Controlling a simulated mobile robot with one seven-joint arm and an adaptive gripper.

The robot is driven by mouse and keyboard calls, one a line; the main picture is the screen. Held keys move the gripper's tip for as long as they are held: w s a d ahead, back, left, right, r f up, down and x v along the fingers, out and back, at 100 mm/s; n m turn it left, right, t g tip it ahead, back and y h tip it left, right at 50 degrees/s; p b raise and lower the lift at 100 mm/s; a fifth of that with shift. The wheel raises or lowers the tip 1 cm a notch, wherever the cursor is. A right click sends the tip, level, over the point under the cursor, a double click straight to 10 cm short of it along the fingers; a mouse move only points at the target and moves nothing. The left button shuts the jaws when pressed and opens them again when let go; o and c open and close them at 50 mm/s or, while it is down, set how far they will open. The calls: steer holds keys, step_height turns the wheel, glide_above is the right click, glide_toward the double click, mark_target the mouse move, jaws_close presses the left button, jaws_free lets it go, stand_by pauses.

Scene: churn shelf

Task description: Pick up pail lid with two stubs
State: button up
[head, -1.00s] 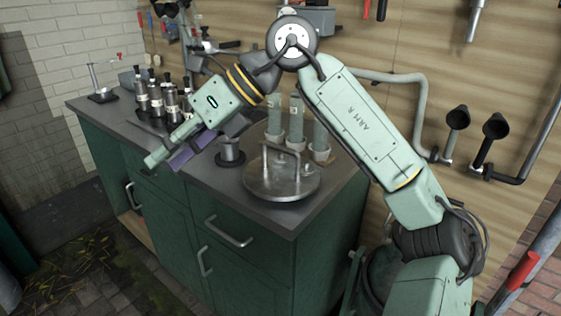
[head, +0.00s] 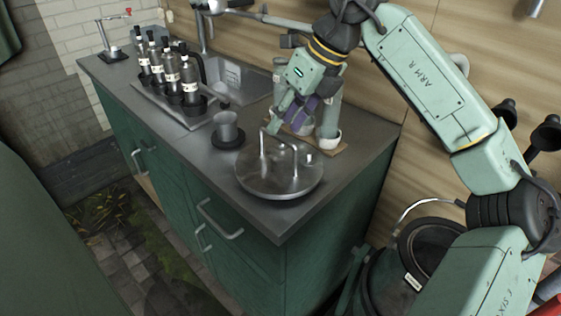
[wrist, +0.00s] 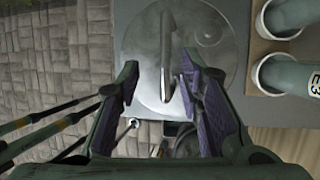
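The pail lid (head: 262,188) is a round, shiny metal disc lying flat near the front right corner of the counter. My gripper (head: 288,118) is open and empty, with purple inner pads, just above and behind the handle in the head view. The open fingers (wrist: 160,88) also show in the wrist view.
Pale cylinders in white cups (head: 330,135) stand close behind the lid on a wooden board. A metal cup (head: 227,128) stands left of it, and a tray of dark bottles (head: 160,100) is farther left. The counter's front edge is clear.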

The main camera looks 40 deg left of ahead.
mark_target(279, 135)
steer(key=shift+w+p+x, duration=0.15)
steer(key=shift+p+x, duration=0.3)
steer(key=shift+x, duration=0.95)
steer(key=shift+w+p+x, duration=0.1)
steer(key=shift+p+x, duration=0.35)
steer(key=shift+x, duration=0.9)
steer(key=shift+f, duration=0.1)
steer(key=shift+d, duration=0.1)
steer(key=shift+c, duration=0.3)
jaws_close()
